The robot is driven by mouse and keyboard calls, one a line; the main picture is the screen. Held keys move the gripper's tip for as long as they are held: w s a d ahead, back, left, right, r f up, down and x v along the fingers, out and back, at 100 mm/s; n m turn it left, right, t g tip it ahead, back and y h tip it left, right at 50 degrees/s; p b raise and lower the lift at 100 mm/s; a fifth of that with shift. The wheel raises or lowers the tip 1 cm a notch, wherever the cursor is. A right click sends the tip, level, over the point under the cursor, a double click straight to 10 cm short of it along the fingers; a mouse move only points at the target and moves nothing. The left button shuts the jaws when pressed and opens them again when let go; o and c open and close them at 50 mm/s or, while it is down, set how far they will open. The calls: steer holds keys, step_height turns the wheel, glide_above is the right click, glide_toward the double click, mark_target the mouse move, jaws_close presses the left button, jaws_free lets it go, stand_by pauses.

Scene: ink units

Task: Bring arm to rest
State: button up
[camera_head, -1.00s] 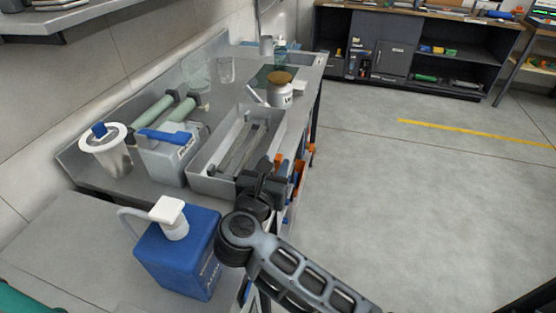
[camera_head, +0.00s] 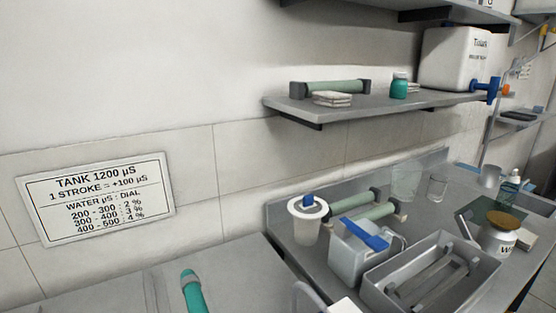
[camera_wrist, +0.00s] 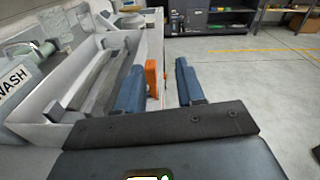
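My gripper (camera_wrist: 160,88) shows in the wrist view, its two blue-grey fingers apart with nothing between them. It is beside the right side of the metal tray (camera_wrist: 40,125), near the bench's edge. An orange part (camera_wrist: 151,77) shows beyond the gap between the fingers. In the head view my arm and gripper are out of the frame. That view shows the same grey tray (camera_head: 478,272) at the lower right, with metal bars inside.
A wall sign (camera_head: 95,198) reads "TANK 1200 µS". A shelf (camera_head: 300,108) hangs above. Open floor (camera_wrist: 250,85) lies right of the bench.

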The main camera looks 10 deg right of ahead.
steer(key=s+a+r+n+t+y, duration=0.25)
steer(key=s+n+t, duration=0.4)
steer(key=n, duration=0.45)
steer(key=s+a+r+n+t+y, duration=0.2)
steer(key=s+a+r+n+t, duration=0.35)
steer(key=n, duration=0.65)
steer(key=s+a+f+n+g+y, duration=0.1)
steer(key=s+a+f+n+y, duration=0.1)
steer(key=s+a+n+y, duration=0.2)
steer(key=s+a+f+n+g+y, duration=0.2)
steer(key=s+a+n+y, duration=0.2)
steer(key=n, duration=1.7)
steer(key=s+y, duration=0.3)
steer(key=s, duration=0.4)
steer(key=shift+a+f+g, duration=0.15)
steer(key=shift+g, duration=0.15)
steer(key=shift+y, duration=0.25)
